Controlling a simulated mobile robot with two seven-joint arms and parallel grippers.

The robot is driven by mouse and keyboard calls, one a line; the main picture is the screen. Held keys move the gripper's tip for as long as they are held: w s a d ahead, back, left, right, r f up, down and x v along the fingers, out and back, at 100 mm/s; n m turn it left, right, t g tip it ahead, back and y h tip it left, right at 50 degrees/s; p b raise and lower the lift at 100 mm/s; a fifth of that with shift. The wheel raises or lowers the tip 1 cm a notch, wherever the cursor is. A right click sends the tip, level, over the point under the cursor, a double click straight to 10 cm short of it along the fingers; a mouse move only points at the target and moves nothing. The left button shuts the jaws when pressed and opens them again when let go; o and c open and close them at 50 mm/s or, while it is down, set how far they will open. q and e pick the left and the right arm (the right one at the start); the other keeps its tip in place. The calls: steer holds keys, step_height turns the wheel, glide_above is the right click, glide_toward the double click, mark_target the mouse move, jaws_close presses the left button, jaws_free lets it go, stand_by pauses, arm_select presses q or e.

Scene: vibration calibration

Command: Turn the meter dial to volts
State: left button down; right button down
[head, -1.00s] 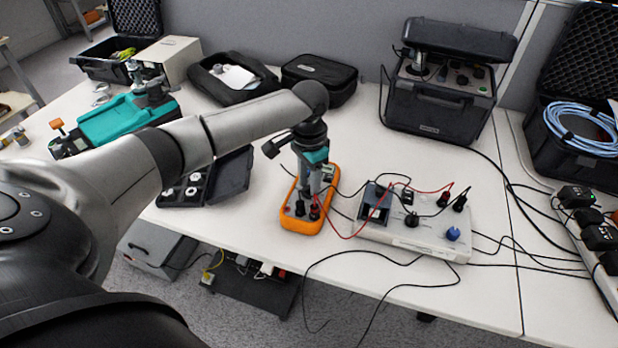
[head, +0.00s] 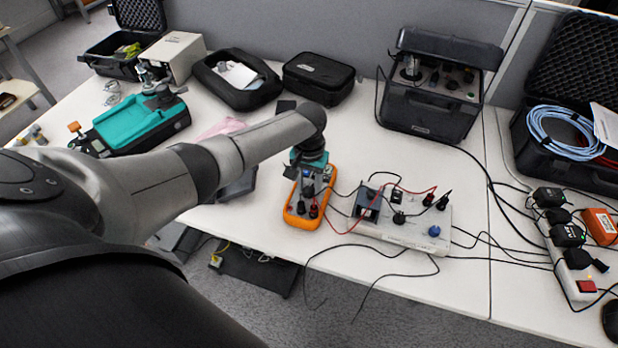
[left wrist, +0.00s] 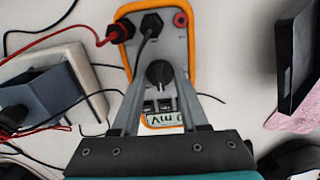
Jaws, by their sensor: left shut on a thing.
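The orange-rimmed meter (head: 291,216) lies on the white table, with red and black leads plugged into its near end. The dial's pointed-to mark is not readable.
A grey-white box with knobs and leads (head: 406,234) stands right of the meter, its cables trailing over the front edge. A dark tray (left wrist: 297,55) and pink cloth (left wrist: 300,113) lie close on the other side. Black cases (head: 318,78) line the back.

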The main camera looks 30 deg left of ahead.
mark_target(309, 188)
arm_select(q)
steer(key=shift+n, duration=0.3)
steer(key=shift+c, duration=2.1)
jaws_free()
step_height(309, 188, up, 15)
steer(key=p, duration=0.5)
steer(key=shift+r, duration=0.15)
